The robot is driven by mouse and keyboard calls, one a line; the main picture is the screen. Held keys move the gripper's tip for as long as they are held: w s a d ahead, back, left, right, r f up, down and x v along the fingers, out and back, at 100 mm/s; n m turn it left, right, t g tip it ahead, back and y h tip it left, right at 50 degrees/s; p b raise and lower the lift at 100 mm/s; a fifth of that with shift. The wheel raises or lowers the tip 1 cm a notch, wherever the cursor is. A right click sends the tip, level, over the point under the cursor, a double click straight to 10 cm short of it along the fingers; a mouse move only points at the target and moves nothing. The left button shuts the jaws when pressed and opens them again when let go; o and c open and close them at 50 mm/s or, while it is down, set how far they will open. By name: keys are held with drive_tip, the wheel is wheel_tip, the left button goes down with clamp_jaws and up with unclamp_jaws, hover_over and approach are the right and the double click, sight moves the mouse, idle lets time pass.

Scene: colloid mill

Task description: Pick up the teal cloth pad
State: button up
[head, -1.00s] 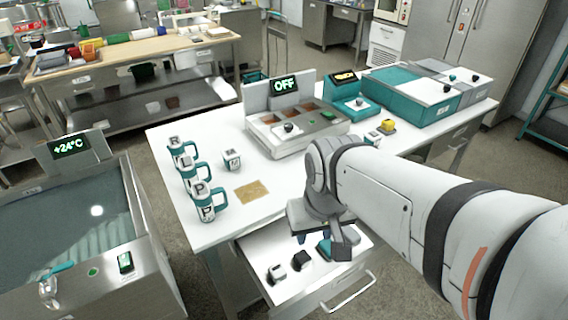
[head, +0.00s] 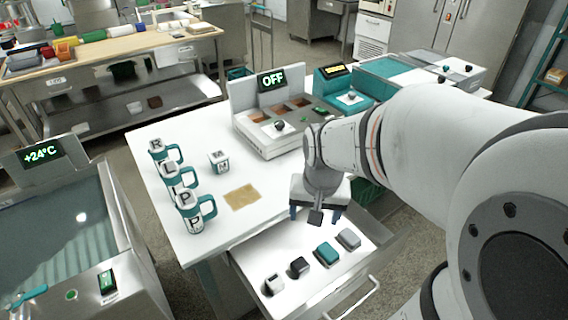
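The teal cloth pad (head: 326,253) lies in the open drawer, between a black block-like item and a grey one. It looks like a small teal block with a paler side. My gripper (head: 315,214) is above the back part of the drawer, behind the pad in the picture and apart from it. The whole top of the pad shows.
The open drawer (head: 248,262) also holds a grey item (head: 348,239), a black item (head: 299,267) and a white-and-dark item (head: 274,284).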

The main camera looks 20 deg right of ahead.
sight(328, 250)
drive_tip(key=o, duration=0.5)
drive_tip(key=w+d+f+m+b, duration=0.1)
drive_tip(key=f+m, duration=0.1)
drive_tip(key=f, duration=0.2)
drive_tip(key=w+d+f+m+b, duration=0.1)
drive_tip(key=w+d+f, duration=0.1)
drive_tip(key=f, duration=0.2)
drive_tip(key=w+d+f+m+g+b, duration=0.1)
drive_tip(key=w+d+f+m, duration=0.1)
drive_tip(key=f, duration=0.2)
drive_tip(key=shift+d+f+m, duration=0.15)
drive_tip(key=shift+f+m, duration=0.15)
drive_tip(key=shift+c, duration=0.2)
drive_tip(key=d+f+m, duration=0.1)
drive_tip(key=f, duration=0.1)
drive_tip(key=w+d+f+m+b, duration=0.1)
drive_tip(key=f, duration=0.2)
drive_tip(key=d+f+m+b, duration=0.1)
drive_tip(key=f, duration=0.2)
drive_tip(key=shift+w+d+f+m+g, duration=0.15)
drive_tip(key=shift+w+d+m+g, duration=0.15)
drive_tip(key=shift+d+m+g, duration=0.1)
wheel_tip(328, 250, down, 8)
drive_tip(key=shift+f+b, duration=0.1)
drive_tip(key=shift+b, duration=0.6)
